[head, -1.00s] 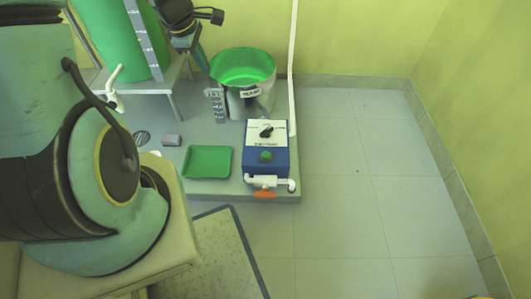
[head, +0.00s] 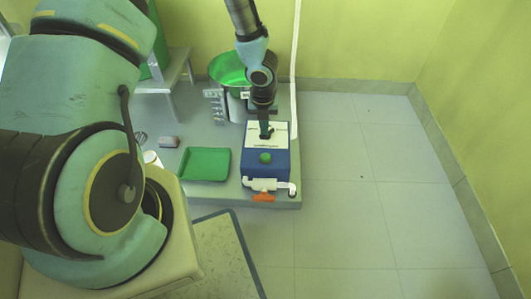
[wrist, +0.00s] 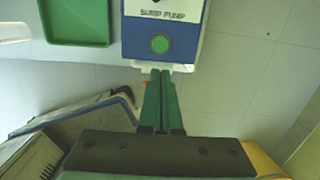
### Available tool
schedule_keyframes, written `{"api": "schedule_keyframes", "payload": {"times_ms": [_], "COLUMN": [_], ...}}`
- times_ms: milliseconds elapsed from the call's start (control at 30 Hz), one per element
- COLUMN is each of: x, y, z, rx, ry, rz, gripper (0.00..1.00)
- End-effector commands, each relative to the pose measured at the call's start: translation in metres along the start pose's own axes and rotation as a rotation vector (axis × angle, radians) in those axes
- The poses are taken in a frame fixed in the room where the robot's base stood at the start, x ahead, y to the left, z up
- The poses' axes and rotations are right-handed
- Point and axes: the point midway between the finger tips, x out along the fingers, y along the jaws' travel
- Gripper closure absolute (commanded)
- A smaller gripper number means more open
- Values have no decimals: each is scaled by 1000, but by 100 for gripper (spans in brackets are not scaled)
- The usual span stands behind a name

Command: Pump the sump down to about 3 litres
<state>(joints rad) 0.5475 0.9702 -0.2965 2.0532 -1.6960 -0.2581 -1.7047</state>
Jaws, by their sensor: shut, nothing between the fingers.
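The sump, a round tub (head: 225,68) with bright green liquid, stands at the back in the head view, partly hidden behind my arm. A small graduated scale (head: 213,106) stands beside it. The blue sump pump box (head: 281,163) has a white top panel and a green button (head: 264,157); the button also shows in the wrist view (wrist: 160,43). My gripper (head: 266,135) is shut and empty, pointing down over the white panel and covering its black knob. I cannot tell whether it touches. In the wrist view, its green fingers (wrist: 158,74) are together.
An orange valve handle (head: 263,197) sits on the white pipe at the pump's front. A green tray (head: 206,164) lies left of the pump. A white pipe (head: 296,70) rises behind it. The tiled floor (head: 345,215) to the right is clear.

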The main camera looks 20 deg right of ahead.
Motion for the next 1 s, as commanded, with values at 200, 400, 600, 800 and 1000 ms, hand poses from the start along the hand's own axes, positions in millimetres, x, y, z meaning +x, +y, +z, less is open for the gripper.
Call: {"api": "schedule_keyframes", "payload": {"times_ms": [200,400,600,800,1000], "x": [0,16,56,97,127], "y": [0,0,0,0,0], "z": [0,0,0,0,0], "rx": [3,6,7,7,7], "ry": [-1,-1,0,0,-1], "rz": [-1,-1,0,-1,-1], "gripper": [100,100,100,100,100]}}
